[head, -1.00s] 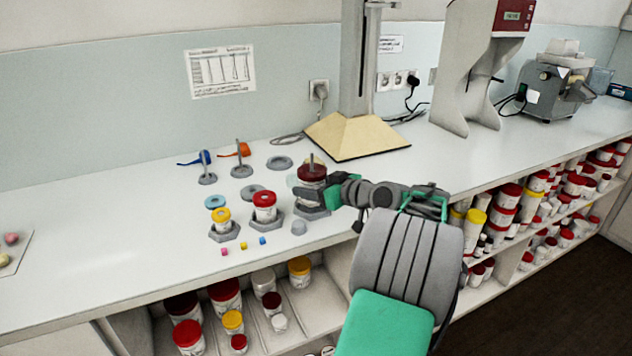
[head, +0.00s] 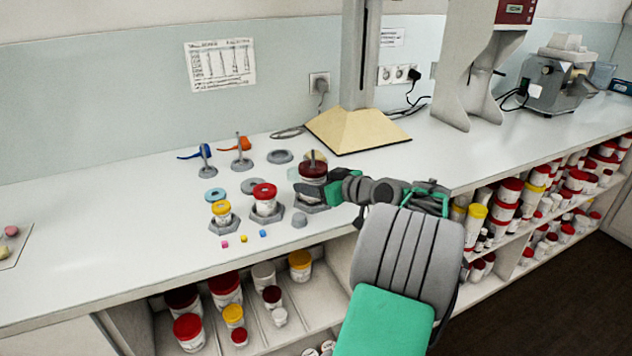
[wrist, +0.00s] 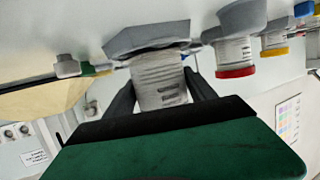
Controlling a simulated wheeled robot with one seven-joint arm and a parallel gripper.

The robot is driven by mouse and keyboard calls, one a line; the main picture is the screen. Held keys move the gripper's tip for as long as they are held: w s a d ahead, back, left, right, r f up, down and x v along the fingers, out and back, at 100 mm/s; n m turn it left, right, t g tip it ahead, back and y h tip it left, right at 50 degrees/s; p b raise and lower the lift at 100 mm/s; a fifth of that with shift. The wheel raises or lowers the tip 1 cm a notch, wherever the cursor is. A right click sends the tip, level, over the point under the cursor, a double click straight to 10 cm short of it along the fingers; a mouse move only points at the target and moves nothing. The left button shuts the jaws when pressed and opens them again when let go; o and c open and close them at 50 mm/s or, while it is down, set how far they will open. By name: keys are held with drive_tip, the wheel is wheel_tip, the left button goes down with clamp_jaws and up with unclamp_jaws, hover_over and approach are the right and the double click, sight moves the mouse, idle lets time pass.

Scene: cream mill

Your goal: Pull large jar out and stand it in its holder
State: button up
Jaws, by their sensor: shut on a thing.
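The large jar (head: 312,170) has a white body and a dark red lid. It stands upright over the right-hand grey hexagonal holder (head: 314,207) on the counter. My gripper (head: 312,189) reaches in from the right and is shut around the jar's body. In the wrist view, which looks upside down, the white ribbed jar body (wrist: 160,80) sits between the two dark fingers. Its base meets the hexagonal holder (wrist: 150,35). I cannot tell whether it is fully seated. The lid is hidden in the wrist view.
A red-lidded jar (head: 264,200) and a yellow-lidded jar (head: 221,211) stand in holders to the left. Small coloured cubes (head: 243,239) lie in front. A yellow-based stand (head: 358,128) is behind. A shelf below holds several jars (head: 226,288).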

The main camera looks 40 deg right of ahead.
drive_tip(key=shift+f+b, duration=0.5)
drive_tip(key=shift+f, duration=0.1)
drive_tip(key=o, duration=1.6)
drive_tip(key=shift+o, duration=0.3)
drive_tip(key=shift+f, duration=0.1)
drive_tip(key=shift+o, duration=0.9)
drive_tip(key=shift+r+p+v, duration=0.1)
drive_tip(key=shift+r+v, duration=0.1)
drive_tip(key=shift+v, duration=1.2)
drive_tip(key=shift+r+p+v, duration=0.15)
drive_tip(key=shift+r+v, duration=0.1)
drive_tip(key=shift+v, duration=1.15)
drive_tip(key=shift+r+p+v, duration=0.1)
drive_tip(key=shift+r+v, duration=0.1)
drive_tip(key=shift+v, duration=1.2)
drive_tip(key=shift+w, duration=0.25)
